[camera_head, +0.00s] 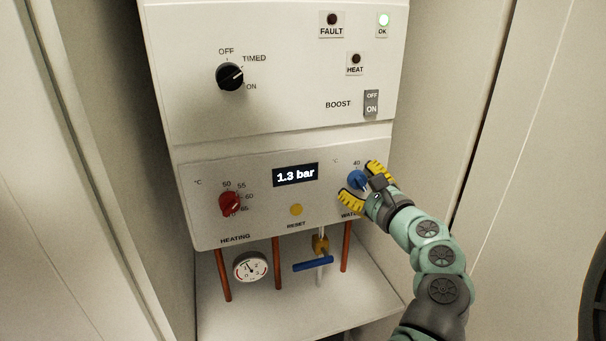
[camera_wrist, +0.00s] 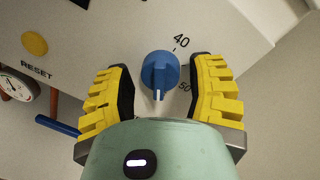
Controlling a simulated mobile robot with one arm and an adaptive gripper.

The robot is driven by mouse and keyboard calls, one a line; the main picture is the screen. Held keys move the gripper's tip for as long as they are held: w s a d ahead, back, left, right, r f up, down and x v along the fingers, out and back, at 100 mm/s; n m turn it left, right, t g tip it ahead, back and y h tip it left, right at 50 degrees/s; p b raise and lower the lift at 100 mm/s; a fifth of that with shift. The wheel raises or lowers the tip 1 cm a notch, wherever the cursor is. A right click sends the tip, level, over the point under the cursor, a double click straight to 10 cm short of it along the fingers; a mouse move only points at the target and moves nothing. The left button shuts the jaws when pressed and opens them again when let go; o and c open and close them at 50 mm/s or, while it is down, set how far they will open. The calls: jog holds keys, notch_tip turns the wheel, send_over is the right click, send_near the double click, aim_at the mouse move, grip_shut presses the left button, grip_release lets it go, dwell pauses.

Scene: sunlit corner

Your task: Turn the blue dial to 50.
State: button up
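The blue dial (camera_head: 357,179) is on the right of the boiler's lower panel, below a "40" mark. In the wrist view the dial (camera_wrist: 160,72) is in full sight, its white pointer line at the lower end, pointing down in the picture. "40" is printed at its upper right and "50" at its lower right; the pointer is not on either number. My gripper (camera_head: 365,185) is open, with one yellow finger on each side of the dial. In the wrist view there are gaps between the dial and both fingers of the gripper (camera_wrist: 160,84).
The red heating dial (camera_head: 229,203), yellow reset button (camera_head: 296,209) and display (camera_head: 296,175) reading "1.3 bar" are left of my gripper. A blue valve handle (camera_head: 313,264), gauge (camera_head: 250,267) and copper pipes sit below the panel. A cabinet wall (camera_head: 440,110) stands close on the right.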

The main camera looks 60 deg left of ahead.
grip_shut()
jog(key=shift+n, duration=0.3)
jog(key=n+b, duration=0.1)
jog(key=n, duration=0.3)
jog(key=shift+f, duration=0.1)
jog(key=n+b, duration=0.2)
jog(key=n, duration=0.2)
jog(key=shift+n+h, duration=0.4)
dwell(0.3)
jog(key=shift+o, duration=1.6)
grip_release()
